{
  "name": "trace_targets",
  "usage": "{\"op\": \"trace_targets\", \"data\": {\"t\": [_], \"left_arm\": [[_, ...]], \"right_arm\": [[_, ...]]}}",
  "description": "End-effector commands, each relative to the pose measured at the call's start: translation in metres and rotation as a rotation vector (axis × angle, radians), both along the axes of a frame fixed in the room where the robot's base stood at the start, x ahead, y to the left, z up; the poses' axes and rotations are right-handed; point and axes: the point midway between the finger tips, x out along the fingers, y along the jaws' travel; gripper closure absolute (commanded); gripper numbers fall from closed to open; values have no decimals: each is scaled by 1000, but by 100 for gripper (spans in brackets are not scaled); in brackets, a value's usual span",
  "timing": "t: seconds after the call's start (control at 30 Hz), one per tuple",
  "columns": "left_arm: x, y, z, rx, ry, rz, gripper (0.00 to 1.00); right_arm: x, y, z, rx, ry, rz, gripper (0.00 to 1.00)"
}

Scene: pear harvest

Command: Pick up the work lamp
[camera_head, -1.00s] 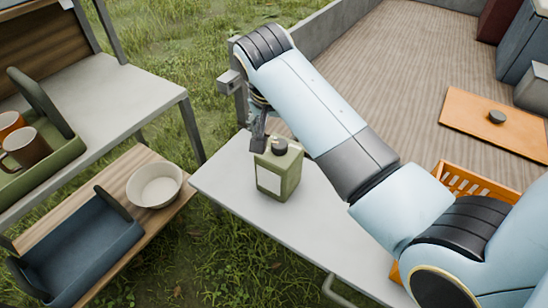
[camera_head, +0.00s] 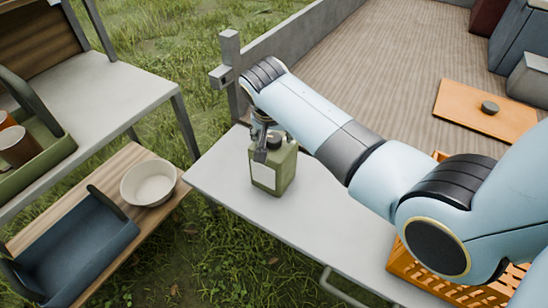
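An olive-green box with a pale front panel and a dark top piece, which looks like the work lamp (camera_head: 283,177), stands upright on the light grey table near its left end. My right gripper (camera_head: 261,154) is at the lamp's upper left, with a dark finger in front of its top edge. The rest of the gripper is hidden behind the wrist and the lamp, so I cannot tell whether it grips or touches the lamp. My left gripper is not in view.
The grey table (camera_head: 245,205) is bare around the lamp. An orange crate (camera_head: 425,280) is at lower right, partly under my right arm. At left, a wooden shelf holds a white bowl (camera_head: 148,183) and a blue tray (camera_head: 75,250). A grey post (camera_head: 231,75) stands behind.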

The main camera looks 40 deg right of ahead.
Motion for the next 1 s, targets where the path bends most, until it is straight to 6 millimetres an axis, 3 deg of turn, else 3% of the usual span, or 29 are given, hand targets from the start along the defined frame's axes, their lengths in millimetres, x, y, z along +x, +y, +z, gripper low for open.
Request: {"op": "trace_targets", "data": {"t": [0.07, 0.4, 1.0], "left_arm": [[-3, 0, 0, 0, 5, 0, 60], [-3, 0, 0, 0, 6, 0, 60], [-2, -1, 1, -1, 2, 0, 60]], "right_arm": [[0, 0, 0, 0, 0, 0, 55], [0, 0, 0, 0, 1, 0, 99], [2, 0, 11, -1, -4, 1, 100]]}}
